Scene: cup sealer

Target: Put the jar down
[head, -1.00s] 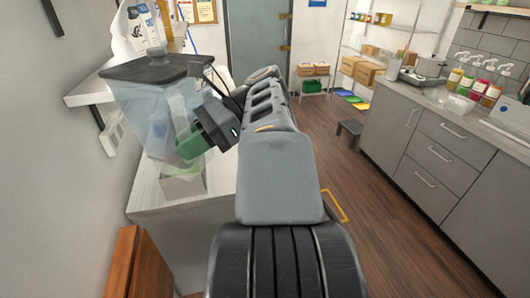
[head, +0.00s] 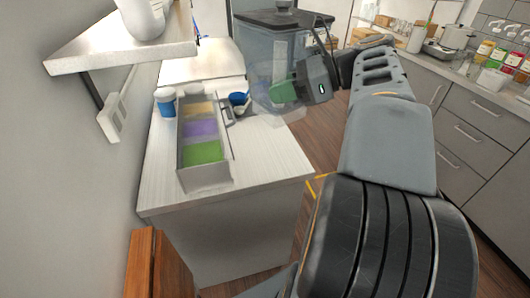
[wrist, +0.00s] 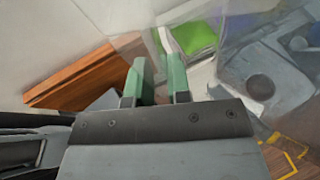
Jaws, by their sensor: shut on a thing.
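The jar is a clear, tapering vessel with a dark lid (head: 265,19) and a rounded lower part (head: 268,108). It appears roughly upright in the head view, by the right edge of the white counter (head: 262,160). My gripper (head: 283,91) has green fingers shut on the jar at its lower part. The gripper body hides some of the jar. In the wrist view, the green fingers (wrist: 156,78) show with blurry clear walls around and beyond them; the exact contact is unclear. No support shows directly under the jar.
A long tray (head: 181,165) with orange, purple and green sections lies on the counter. Blue cups (head: 165,102) stand behind and beside it. A wall shelf (head: 120,57) juts out at left. The counter's front right is clear. A wooden piece (head: 155,270) stands at lower left.

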